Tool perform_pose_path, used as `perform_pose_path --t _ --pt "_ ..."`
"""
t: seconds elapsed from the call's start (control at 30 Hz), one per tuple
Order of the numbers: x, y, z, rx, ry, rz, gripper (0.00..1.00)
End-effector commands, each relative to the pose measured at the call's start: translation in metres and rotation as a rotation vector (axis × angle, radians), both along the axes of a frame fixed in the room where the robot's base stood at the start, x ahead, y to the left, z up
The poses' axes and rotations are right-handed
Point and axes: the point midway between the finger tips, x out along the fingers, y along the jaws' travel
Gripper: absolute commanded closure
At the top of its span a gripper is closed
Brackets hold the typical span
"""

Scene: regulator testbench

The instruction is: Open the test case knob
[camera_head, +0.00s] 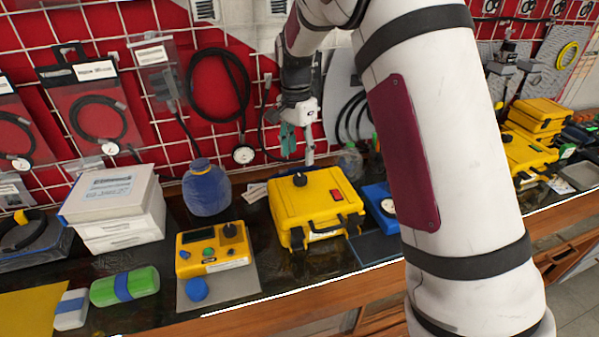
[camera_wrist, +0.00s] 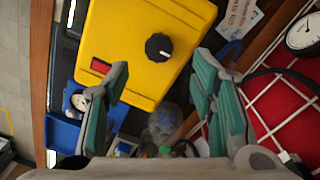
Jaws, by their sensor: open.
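The yellow test case (camera_head: 312,205) stands shut on the bench, left of my arm. Its black knob (camera_head: 300,179) sits on the lid, with a red switch (camera_head: 336,195) to its right. In the wrist view the case (camera_wrist: 125,40) fills the upper middle, with the black knob (camera_wrist: 158,46) on its face and the red switch (camera_wrist: 101,66) near an edge. My gripper (camera_head: 297,138) is behind and above the case, apart from the knob. In the wrist view my gripper (camera_wrist: 162,75) is open, with green-padded fingers spread and nothing between the tips.
A yellow device with a small knob (camera_head: 213,250) and a blue bottle (camera_head: 206,188) stand left of the case. A blue gauge box (camera_head: 381,205) is close on its right. A clear bottle (camera_wrist: 165,122) shows below the fingertips. A red panel with a white grid (camera_head: 60,45) stands behind.

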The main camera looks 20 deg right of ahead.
Motion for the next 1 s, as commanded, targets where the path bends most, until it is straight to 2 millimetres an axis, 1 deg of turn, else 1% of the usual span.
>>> perform_pose_path --t 0.1,0.2,0.3,0.4,0.57,0.83,0.87,0.9,0.97,1.0 --pt "-0.003 -0.001 -0.024 0.000 0.004 0.000 0.49" --pt "-0.003 -0.001 -0.041 0.000 0.004 0.000 0.49" --pt "-0.003 -0.001 -0.055 0.001 0.003 -0.001 0.49" --pt "-0.003 -0.001 -0.065 0.001 0.002 0.000 0.49" --pt "-0.003 -0.001 -0.073 0.001 0.000 0.000 0.49" --pt "-0.003 -0.001 -0.074 0.000 -0.001 0.000 0.49" --pt "-0.003 -0.001 -0.074 0.000 -0.001 0.000 0.56" --pt "-0.003 -0.001 -0.074 0.000 -0.001 0.000 0.65" --pt "-0.003 -0.001 -0.074 0.000 -0.001 0.000 0.78" --pt "-0.003 -0.001 -0.074 0.000 -0.001 0.000 0.87"
